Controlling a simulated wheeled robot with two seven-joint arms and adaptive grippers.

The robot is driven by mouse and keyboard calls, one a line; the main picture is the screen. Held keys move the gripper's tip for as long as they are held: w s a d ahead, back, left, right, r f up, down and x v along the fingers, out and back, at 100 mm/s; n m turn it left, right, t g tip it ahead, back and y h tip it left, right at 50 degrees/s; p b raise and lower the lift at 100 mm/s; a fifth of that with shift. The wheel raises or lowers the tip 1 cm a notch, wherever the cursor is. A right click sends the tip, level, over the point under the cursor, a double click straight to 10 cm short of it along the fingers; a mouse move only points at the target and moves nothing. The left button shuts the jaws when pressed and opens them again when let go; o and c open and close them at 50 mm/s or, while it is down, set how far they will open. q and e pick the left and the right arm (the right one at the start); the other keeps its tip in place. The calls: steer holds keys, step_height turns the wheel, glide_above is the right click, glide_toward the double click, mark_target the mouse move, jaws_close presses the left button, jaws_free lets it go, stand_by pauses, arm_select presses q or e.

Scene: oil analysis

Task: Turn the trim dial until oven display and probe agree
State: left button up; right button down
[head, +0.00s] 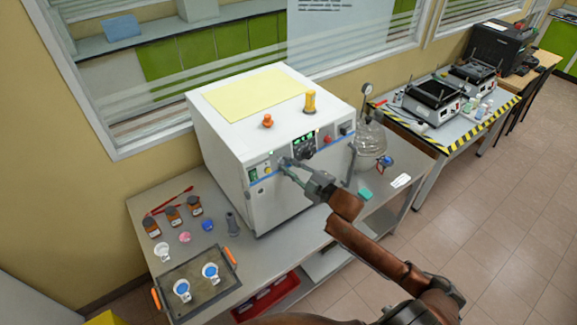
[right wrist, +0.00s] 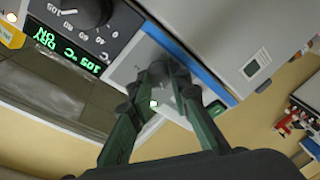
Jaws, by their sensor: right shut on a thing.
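The oven (head: 235,130) is a white box on the grey bench, with a control panel along the top of its front. My right gripper (head: 287,163) is at the panel, left of the large black dial (head: 305,150). It is shut on a small knob, taken to be the trim dial, which the fingers mostly hide. In the right wrist view the gripper (right wrist: 168,78) points at the panel beside a blue stripe. The green-lit oven display (right wrist: 66,50) there seems to read 105 °C. A small green display (head: 253,175) at the panel's left end is unreadable. My left gripper is out of view.
A glass vessel (head: 370,138) stands right of the oven. Brown bottles (head: 173,215) and a tray (head: 222,286) occupy the bench's left part. A yellow sheet (head: 257,92) and an orange knob (head: 267,121) are on the oven top. The front bench edge is near my arm.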

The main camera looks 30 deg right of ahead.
steer(key=c, duration=1.8)
jaws_free()
steer(key=shift+o, duration=0.2)
steer(key=shift+s, duration=0.1)
steer(key=f+v, duration=0.1)
steer(key=v, duration=1)
steer(key=shift+s+r, duration=0.45)
